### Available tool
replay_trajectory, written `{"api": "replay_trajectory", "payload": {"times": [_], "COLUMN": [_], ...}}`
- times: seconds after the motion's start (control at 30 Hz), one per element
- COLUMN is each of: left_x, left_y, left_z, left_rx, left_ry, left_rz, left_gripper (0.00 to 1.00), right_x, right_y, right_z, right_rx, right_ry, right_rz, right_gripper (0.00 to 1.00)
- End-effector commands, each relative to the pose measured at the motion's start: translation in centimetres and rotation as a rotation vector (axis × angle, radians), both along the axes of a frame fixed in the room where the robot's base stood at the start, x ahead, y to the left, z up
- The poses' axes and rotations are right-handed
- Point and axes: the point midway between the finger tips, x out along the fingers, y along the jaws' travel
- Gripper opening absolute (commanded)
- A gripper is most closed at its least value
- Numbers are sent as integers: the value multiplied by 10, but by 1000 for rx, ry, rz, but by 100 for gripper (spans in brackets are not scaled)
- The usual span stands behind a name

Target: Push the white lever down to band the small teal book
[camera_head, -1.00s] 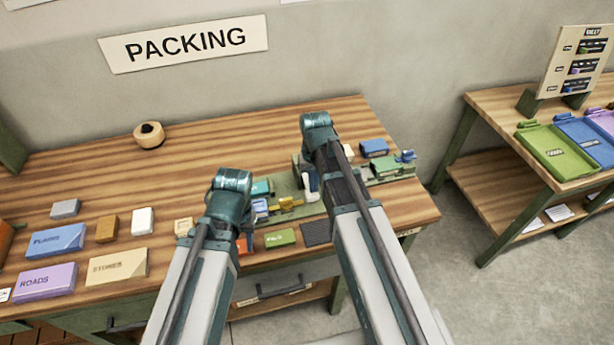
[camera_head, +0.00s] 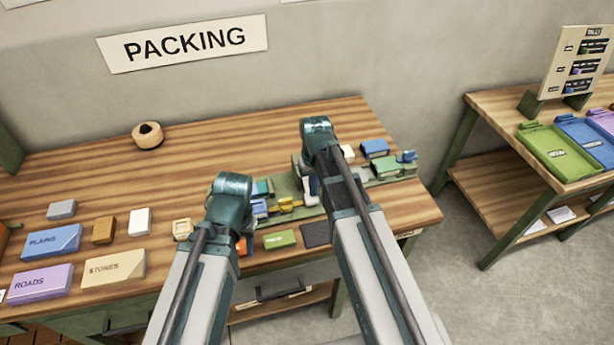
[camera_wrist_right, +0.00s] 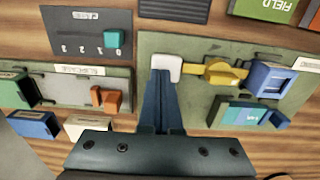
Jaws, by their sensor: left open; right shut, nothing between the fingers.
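In the right wrist view, my right gripper (camera_wrist_right: 160,102) is shut and empty, its dark fingers pointing at the white lever (camera_wrist_right: 168,68). The fingertips are at the lever's near edge and look to touch it; exact contact is unclear. The lever stands on a green base beside a yellow part (camera_wrist_right: 222,72). A small teal piece (camera_wrist_right: 247,114), apparently the teal book, lies on the base among blue and green pieces, right of the fingers. In the head view my right arm partly hides the base. My left gripper (camera_head: 245,230) is open near the bench front; its fingertips are mostly hidden.
Labelled boxes, such as STONES (camera_head: 115,268), lie at the left.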

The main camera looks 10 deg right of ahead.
Motion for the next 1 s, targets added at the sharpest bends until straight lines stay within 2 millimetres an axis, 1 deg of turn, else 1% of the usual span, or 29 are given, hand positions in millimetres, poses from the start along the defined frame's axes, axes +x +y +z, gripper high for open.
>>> {"api": "replay_trajectory", "payload": {"times": [0.33, 0.47, 1.0], "left_x": [0, 0, 0], "left_y": [0, 0, 0], "left_z": [1, 5, 46], "left_rx": [0, 0, 0], "left_ry": [0, 0, 0], "left_rz": [0, 0, -1], "left_gripper": [45, 45, 45], "right_x": [0, 0, 0], "right_y": [0, 0, 0], "right_z": [0, 5, 46], "right_rx": [0, 0, 0], "right_ry": [1, 1, 1], "right_rz": [0, 0, 0], "right_gripper": [0, 0, 0]}}
